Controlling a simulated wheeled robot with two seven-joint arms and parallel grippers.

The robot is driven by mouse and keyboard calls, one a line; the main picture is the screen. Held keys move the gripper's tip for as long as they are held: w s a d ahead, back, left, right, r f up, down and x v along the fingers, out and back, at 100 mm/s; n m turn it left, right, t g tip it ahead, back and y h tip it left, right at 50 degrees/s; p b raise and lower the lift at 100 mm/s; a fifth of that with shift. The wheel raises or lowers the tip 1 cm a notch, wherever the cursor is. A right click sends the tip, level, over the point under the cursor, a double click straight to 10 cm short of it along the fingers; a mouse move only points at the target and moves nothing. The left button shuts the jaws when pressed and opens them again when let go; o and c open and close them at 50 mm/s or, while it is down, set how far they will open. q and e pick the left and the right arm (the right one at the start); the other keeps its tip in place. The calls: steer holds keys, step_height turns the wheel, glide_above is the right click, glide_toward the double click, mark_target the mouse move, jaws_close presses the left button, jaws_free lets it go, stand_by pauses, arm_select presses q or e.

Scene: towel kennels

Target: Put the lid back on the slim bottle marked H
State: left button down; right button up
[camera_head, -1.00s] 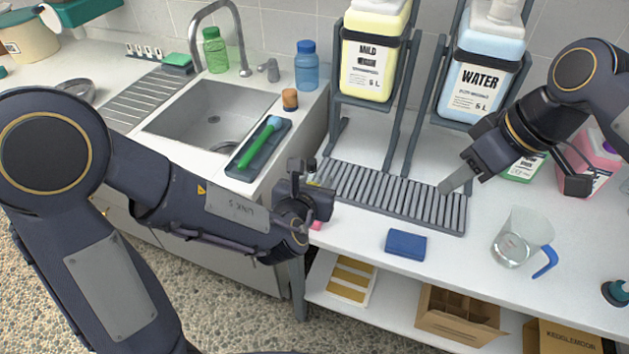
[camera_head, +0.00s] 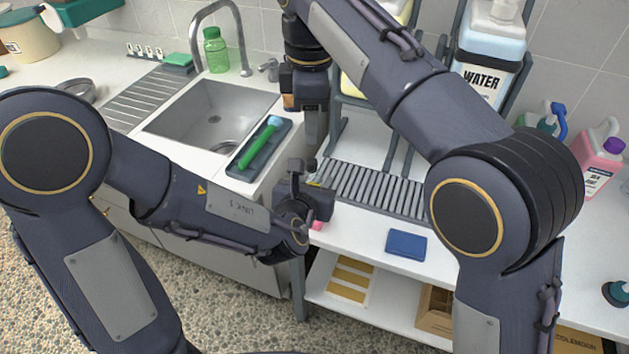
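No mark H is legible on any bottle, so I cannot tell which is the slim bottle. A green bottle (camera_head: 215,50) stands behind the sink. A small orange-brown cap-like piece (camera_head: 290,101) shows at the counter's right edge, partly covered by my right gripper. My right gripper (camera_head: 314,140) points down there, to the right of the sink; its finger opening is not visible. The blue bottle seen there before is hidden behind my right arm. My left gripper (camera_head: 318,200) is by the front left end of the drain grate, a small pink thing (camera_head: 317,225) at its underside; its fingers are unclear.
The sink (camera_head: 210,115) and a dark tray (camera_head: 246,160) with a green brush (camera_head: 258,146) lie left of my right gripper. The grate (camera_head: 372,188), blue sponge (camera_head: 406,244) and WATER container (camera_head: 487,65) are right. My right arm covers much of the right counter.

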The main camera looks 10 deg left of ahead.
mark_target(312, 161)
steer(key=shift+f, duration=0.1)
steer(key=shift+f, duration=3.9)
steer(key=shift+c, duration=0.3)
jaws_close()
steer(key=m, duration=0.6)
steer(key=shift+m, duration=0.3)
steer(key=m, duration=0.4)
steer(key=shift+m, duration=0.4)
steer(key=m, duration=0.3)
steer(key=shift+o, duration=1.1)
jaws_free()
